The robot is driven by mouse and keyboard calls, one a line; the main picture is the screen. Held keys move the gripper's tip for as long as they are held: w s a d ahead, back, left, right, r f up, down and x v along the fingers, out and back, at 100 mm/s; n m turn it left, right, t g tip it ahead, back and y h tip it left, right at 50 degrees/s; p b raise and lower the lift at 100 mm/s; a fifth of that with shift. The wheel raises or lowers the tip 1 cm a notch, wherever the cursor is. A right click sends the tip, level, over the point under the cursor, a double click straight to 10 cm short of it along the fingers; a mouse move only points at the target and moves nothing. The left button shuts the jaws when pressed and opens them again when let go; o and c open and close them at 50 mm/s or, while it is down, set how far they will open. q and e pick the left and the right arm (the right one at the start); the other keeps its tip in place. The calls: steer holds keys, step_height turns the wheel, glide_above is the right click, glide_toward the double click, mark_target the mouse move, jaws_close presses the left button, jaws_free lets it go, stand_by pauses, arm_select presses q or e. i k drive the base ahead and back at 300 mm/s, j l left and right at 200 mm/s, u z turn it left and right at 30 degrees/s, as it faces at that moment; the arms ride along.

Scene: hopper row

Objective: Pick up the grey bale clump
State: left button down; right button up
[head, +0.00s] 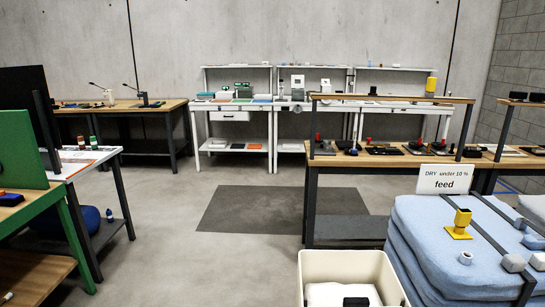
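A stack of pale blue bales (420,232) stands at the lower right with dark straps across its top. A small bluish lump (465,258) lies to the left, and another bluish lump (533,242) lies further back. Neither of my grippers is in view.
A yellow device (461,222) stands on the bale beside a white sign (446,179) reading "DRY under 10 % feed". A cream bin (390,287) holding white and black things stands left of the bale. Benches line the back and left. The floor around the dark mat (265,210) is clear.

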mark_target(512, 262)
steer(key=z, duration=1.6)
